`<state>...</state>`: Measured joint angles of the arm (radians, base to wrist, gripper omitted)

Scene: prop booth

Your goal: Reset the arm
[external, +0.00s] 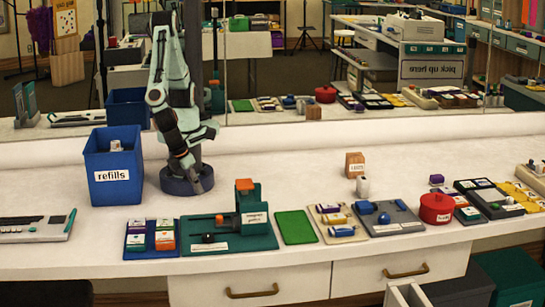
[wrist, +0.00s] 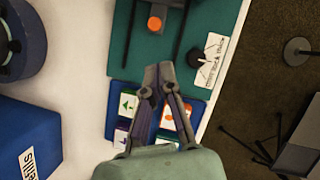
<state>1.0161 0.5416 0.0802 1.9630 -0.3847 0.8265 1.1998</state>
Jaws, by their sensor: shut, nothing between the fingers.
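My gripper (external: 187,163) hangs in the air at the end of the arm in the external view, in front of my arm's dark blue round base. In the wrist view its two grey fingers (wrist: 158,68) meet at the tips, shut with nothing between them. Below the fingers is a blue tray (external: 151,242) of small boxes with green, orange and purple marks; its boxes (wrist: 173,118) are partly hidden by the fingers. The gripper is apart from the tray and the table.
A blue "refills" bin (external: 113,185) stands left of my arm. A green press-like device (external: 250,213) with orange parts is at the front. A green mat (external: 295,227), trays of small items and a red pot (external: 436,208) lie to the right. A mirror (external: 290,75) runs behind the table.

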